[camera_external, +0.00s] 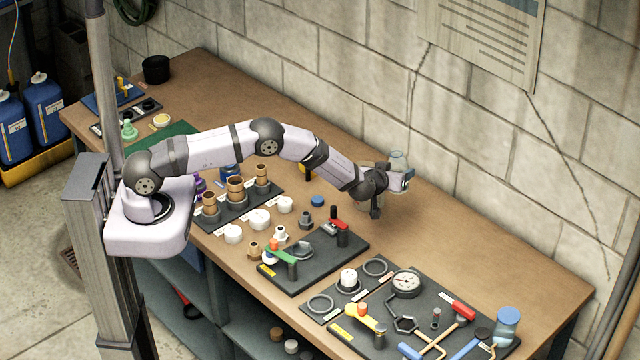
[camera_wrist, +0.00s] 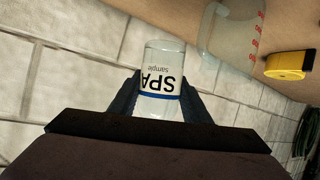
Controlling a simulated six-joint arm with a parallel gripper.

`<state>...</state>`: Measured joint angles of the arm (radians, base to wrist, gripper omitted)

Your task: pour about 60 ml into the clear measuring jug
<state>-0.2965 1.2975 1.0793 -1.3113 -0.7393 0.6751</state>
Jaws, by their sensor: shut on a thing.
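My gripper (camera_external: 403,180) is shut on a clear sample bottle (camera_external: 398,160), held above the bench near the block wall. In the wrist view, the dark fingers of my gripper (camera_wrist: 160,98) stand on either side of the bottle (camera_wrist: 165,58). Its white label reads "SPA sample" upside down in that picture, with a blue band. I cannot tell its liquid level. The clear measuring jug (camera_wrist: 228,38), with red marks, stands on the bench at the upper right of the wrist view, apart from the bottle. I cannot make it out in the external view.
A yellow-and-black round item (camera_wrist: 288,65) lies near the jug. The bench (camera_external: 450,235) is clear to the right of my gripper. Fittings on a dark rack (camera_external: 235,203) and tool boards (camera_external: 312,262) fill the front. A blue-lidded jar (camera_external: 507,325) stands at the front right.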

